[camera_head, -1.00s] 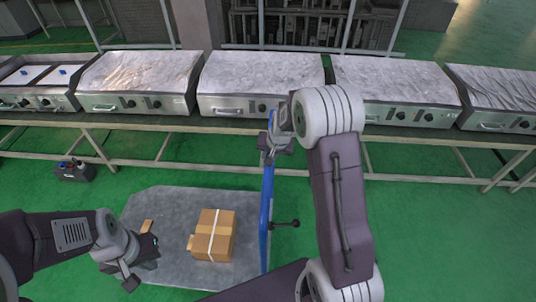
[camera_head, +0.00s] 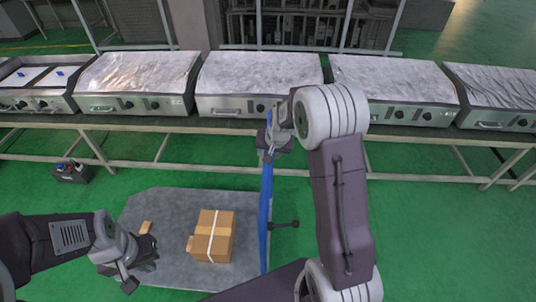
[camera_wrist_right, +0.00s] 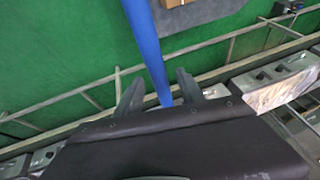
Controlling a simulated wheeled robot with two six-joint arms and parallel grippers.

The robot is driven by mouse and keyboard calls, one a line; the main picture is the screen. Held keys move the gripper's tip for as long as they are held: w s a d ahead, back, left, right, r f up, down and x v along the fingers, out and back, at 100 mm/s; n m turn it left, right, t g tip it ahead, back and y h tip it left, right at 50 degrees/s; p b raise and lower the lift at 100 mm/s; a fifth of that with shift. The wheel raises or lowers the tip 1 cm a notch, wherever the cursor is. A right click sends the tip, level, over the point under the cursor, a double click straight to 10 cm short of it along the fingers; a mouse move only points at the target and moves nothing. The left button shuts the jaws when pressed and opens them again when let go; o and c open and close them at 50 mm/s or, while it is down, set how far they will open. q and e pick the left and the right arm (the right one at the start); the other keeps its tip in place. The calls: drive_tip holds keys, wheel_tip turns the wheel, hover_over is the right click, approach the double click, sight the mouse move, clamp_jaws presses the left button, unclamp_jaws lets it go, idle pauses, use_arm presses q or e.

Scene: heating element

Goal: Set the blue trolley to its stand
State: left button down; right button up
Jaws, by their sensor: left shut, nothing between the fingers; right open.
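The blue trolley has a flat grey platform (camera_head: 165,212) and an upright blue handle (camera_head: 265,215) at its right end. My right gripper (camera_head: 270,148) is at the top of the handle in the head view. In the right wrist view its two fingers (camera_wrist_right: 158,92) are apart, with the blue handle (camera_wrist_right: 147,45) between them. I cannot tell whether a finger touches it. My left gripper (camera_head: 140,268) is shut and empty, over the platform's left part. No stand can be made out for certain.
A taped cardboard box (camera_head: 211,236) and a smaller brown piece sit on the platform. A long bench (camera_head: 225,127) with several metal cookers runs behind. A dark toolbox-like item (camera_head: 71,173) lies on the green floor at left. The floor at right is clear.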

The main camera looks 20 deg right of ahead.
drive_tip(key=v, duration=0.7)
drive_tip(key=shift+r+b, duration=0.25)
drive_tip(key=shift+b, duration=0.15)
drive_tip(key=shift+s+a, duration=0.1)
drive_tip(key=shift+s, duration=0.05)
